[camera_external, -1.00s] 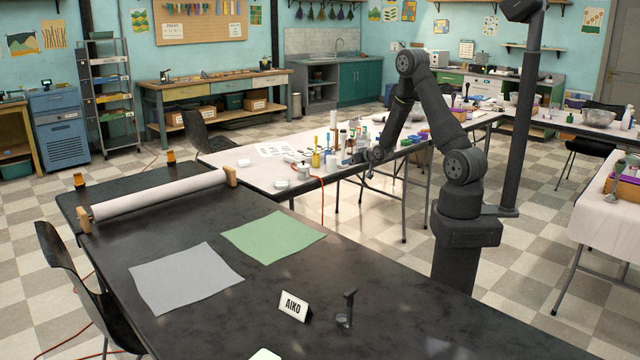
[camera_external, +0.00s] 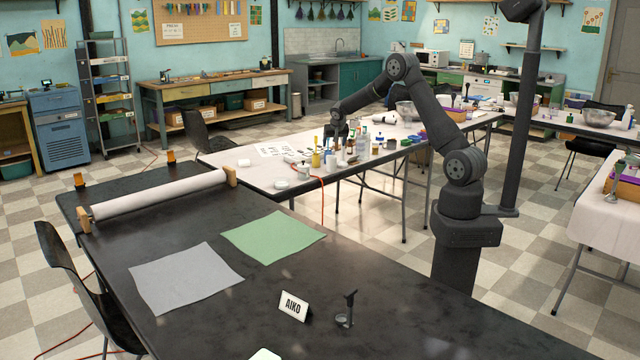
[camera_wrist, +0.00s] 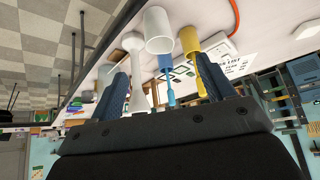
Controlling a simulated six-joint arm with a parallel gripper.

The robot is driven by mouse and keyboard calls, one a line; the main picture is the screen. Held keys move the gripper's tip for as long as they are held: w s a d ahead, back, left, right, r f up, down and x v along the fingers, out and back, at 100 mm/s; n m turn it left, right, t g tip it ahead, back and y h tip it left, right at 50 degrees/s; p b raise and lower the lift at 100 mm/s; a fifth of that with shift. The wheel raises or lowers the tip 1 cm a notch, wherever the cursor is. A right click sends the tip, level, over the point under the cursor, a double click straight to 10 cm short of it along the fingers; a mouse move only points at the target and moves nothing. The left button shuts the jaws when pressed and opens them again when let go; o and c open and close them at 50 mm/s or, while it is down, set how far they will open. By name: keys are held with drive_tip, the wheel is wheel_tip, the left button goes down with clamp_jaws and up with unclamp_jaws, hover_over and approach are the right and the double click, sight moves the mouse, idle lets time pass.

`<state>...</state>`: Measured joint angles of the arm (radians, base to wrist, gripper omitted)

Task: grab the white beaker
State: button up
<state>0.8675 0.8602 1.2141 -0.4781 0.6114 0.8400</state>
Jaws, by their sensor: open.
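The white beaker (camera_wrist: 158,30) shows at the top centre of the wrist view, its open end towards the camera. In the outside view the white beaker (camera_external: 331,162) looks small, on the white-covered table among bottles and cups. My gripper (camera_wrist: 162,88) is open, with one dark blue finger at each side and nothing clearly held between them. In the outside view my gripper (camera_external: 337,133) is over the cluster of items, close above the beaker. The exact gap between them is hard to tell.
A yellow cup (camera_wrist: 189,41) with a yellow-handled tool, a blue tool (camera_wrist: 168,85) and a white flared object (camera_wrist: 134,45) crowd the beaker. A red cord (camera_external: 322,195) hangs off the table edge. Bottles (camera_external: 365,140) stand to the right.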

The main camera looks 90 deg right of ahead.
sight(331, 162)
drive_tip(key=x, duration=1.1)
drive_tip(key=shift+s+x, duration=0.15)
drive_tip(key=shift+x, duration=1.2)
drive_tip(key=shift+s+x, duration=0.1)
drive_tip(key=shift+x, duration=1.25)
drive_tip(key=shift+d, duration=0.1)
drive_tip(key=c, duration=1)
